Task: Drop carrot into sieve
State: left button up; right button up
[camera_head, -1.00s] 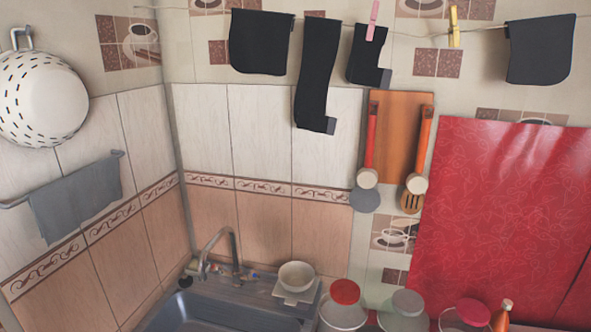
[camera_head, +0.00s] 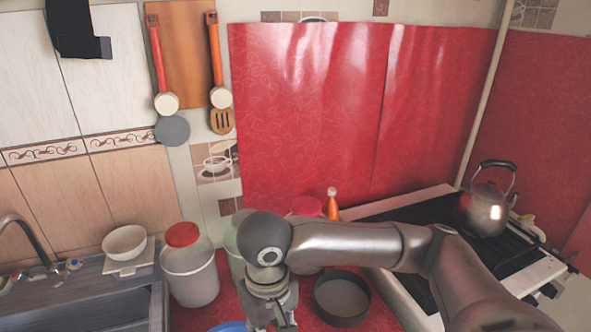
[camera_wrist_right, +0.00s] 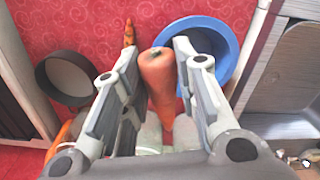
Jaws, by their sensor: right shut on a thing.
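My right gripper (camera_head: 271,318) hangs down over the red counter in the head view. In the right wrist view my right gripper (camera_wrist_right: 157,55) is shut on an orange carrot (camera_wrist_right: 160,78), thick end outward between the fingers. The carrot is hidden in the head view. The sieve (camera_head: 368,311), round with a dark rim, sits on the red cloth right of the gripper. It also shows at the left of the right wrist view (camera_wrist_right: 44,84), apart from the carrot. My left gripper is not in view.
A blue bowl (camera_wrist_right: 226,45) lies behind the right finger in the wrist view. Another slim orange object (camera_wrist_right: 129,33) lies on the red cloth. A red-lidded jar (camera_head: 190,275) stands left of my arm, an orange bottle (camera_head: 332,205) behind. The stove with a kettle (camera_head: 485,208) is right.

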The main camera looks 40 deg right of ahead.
aim_at(349, 297)
jog(key=z, duration=1.5)
jog(key=i+l+u, duration=0.15)
jog(key=u, duration=0.2)
jog(key=i+l+u, duration=0.1)
jog(key=u, duration=0.3)
jog(key=i+l+u, duration=0.1)
jog(key=l+u, duration=0.25)
